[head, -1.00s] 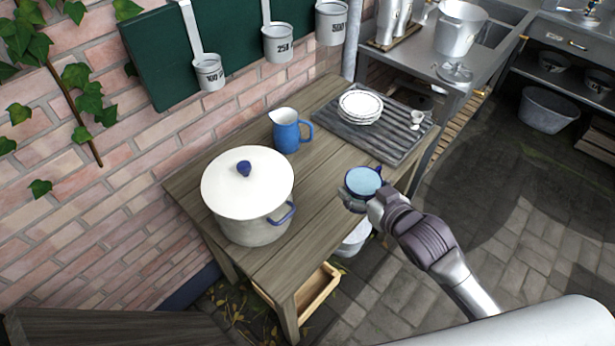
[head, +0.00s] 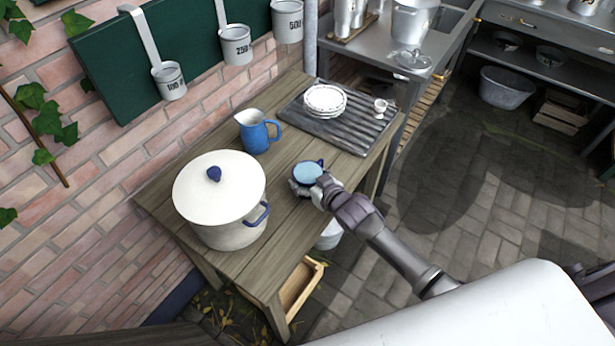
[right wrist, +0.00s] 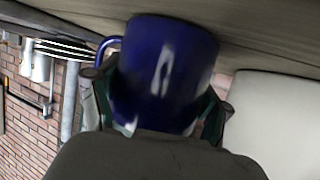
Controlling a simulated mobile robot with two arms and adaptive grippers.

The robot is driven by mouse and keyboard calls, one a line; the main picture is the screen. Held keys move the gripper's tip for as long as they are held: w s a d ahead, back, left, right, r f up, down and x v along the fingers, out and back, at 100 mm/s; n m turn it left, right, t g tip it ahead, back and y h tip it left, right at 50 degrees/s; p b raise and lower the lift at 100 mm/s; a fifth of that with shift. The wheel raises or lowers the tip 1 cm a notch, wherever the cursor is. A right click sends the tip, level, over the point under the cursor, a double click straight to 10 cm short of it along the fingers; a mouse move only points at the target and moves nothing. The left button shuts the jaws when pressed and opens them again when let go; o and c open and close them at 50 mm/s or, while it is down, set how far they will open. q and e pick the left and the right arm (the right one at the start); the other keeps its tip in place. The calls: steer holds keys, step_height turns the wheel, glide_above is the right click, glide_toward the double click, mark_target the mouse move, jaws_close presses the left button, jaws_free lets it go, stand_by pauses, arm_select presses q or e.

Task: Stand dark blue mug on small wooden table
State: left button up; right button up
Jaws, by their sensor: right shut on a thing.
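The dark blue mug (head: 307,172) has a light blue inside and is upright in my right gripper (head: 303,184). The gripper is shut around its body. In the right wrist view the mug (right wrist: 165,65) fills the middle between the fingers, its handle to the left. The mug is over the front part of the small wooden table (head: 255,270), right of the white pot. I cannot tell whether its base touches the tabletop. My left gripper is not in view.
A white lidded pot (head: 222,222) stands at the table's left. A blue jug (head: 254,135) stands behind the mug. A grooved dark board (head: 350,130) holds stacked white plates (head: 325,98) and a small white cup (head: 380,106). Bare planks lie between pot and mug.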

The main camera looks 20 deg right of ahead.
steer(key=shift+f, duration=0.1)
steer(key=o, duration=1.7)
steer(key=shift+c, duration=0.2)
steer(key=v, duration=1.2)
steer(key=shift+s, duration=0.1)
